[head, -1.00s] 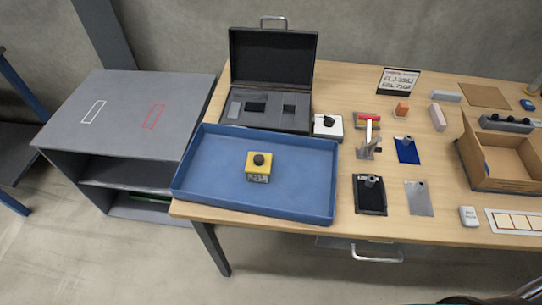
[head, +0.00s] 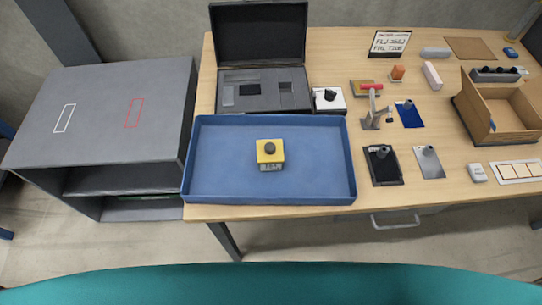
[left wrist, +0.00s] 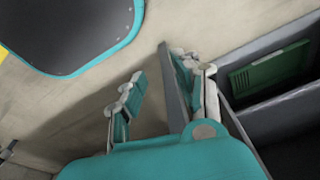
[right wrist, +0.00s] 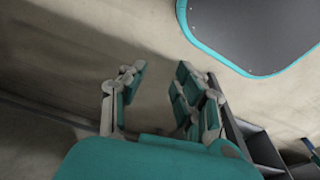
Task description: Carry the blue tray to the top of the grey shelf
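The blue tray (head: 220,180) lies flat on the left end of the wooden table in the head view. A yellow box with a dark round knob (head: 269,154) sits inside it. The grey shelf (head: 95,95) stands left of the table, with a white and a red rectangle outlined on its bare top. My left gripper (left wrist: 155,80) is open and empty in the left wrist view, over the floor. My right gripper (right wrist: 160,78) is open and empty in the right wrist view, also over the floor. Neither gripper shows in the head view.
An open black case (head: 262,90) stands right behind the tray. A white box with a black knob (head: 328,99), a clamp-like stand (head: 375,115) and a cardboard box (head: 495,110) are to the right. The shelf holds a green item (left wrist: 270,68) in a lower compartment.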

